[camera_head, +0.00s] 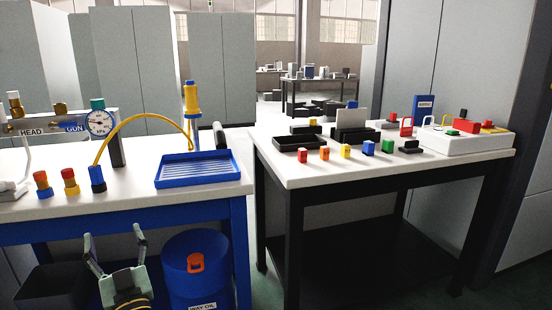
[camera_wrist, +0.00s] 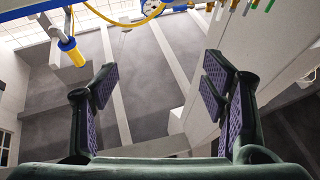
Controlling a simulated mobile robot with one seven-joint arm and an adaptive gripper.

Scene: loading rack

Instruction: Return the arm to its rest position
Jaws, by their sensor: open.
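My gripper (camera_head: 116,253) is low at the left in the head view, in front of the blue-framed workbench. Its two fingers stand apart and point up, with nothing between them. In the wrist view the open gripper (camera_wrist: 160,90) shows its dark fingers with purple pads, well apart and empty. The rest of my arm is mostly out of the head view.
The left bench (camera_head: 130,200) bears a gauge (camera_head: 100,122), a blue tray (camera_head: 198,168) and a yellow grease gun (camera_head: 191,100). A blue bin (camera_head: 197,270) stands below it, close right of my gripper. A black-framed table (camera_head: 300,172) with coloured blocks stands at right.

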